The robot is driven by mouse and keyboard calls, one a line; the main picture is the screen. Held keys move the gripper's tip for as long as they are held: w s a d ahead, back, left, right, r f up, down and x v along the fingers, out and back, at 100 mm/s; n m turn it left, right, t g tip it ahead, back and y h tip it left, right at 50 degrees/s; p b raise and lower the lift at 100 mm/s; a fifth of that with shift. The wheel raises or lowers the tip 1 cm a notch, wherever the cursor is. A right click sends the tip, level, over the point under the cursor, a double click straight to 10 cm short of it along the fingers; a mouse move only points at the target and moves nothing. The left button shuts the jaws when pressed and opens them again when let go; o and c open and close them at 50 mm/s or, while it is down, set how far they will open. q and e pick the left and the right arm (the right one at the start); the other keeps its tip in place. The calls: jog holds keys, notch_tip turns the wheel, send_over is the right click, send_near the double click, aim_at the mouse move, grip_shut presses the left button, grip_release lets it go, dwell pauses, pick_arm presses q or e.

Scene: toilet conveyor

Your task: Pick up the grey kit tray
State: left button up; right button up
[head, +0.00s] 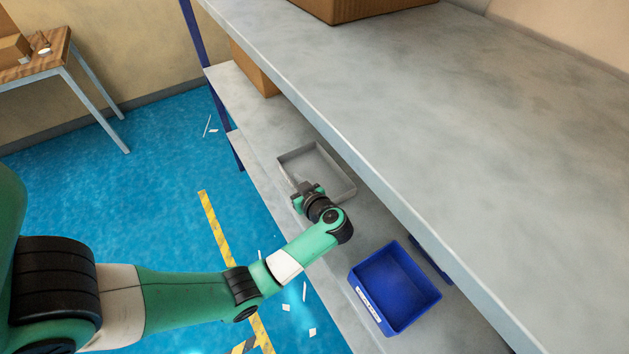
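The grey kit tray (336,176) lies on a lower grey shelf in the head view, a shallow open box with thin walls. My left gripper (303,188) is at the tray's near left side, its fingers over or at the near rim. The fingers are small and partly hidden by the wrist, so I cannot tell whether they touch the tray or how far apart they are. My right gripper is not in view.
A blue bin (429,293) stands on the same shelf, nearer and to the right of the tray. The upper grey shelf (450,100) overhangs the right side. Cardboard boxes (250,68) sit farther back. A wooden table (30,70) stands far left.

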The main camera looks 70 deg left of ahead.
pick_arm(q)
jog(key=shift+c, duration=0.2)
grip_shut()
dwell(1.2)
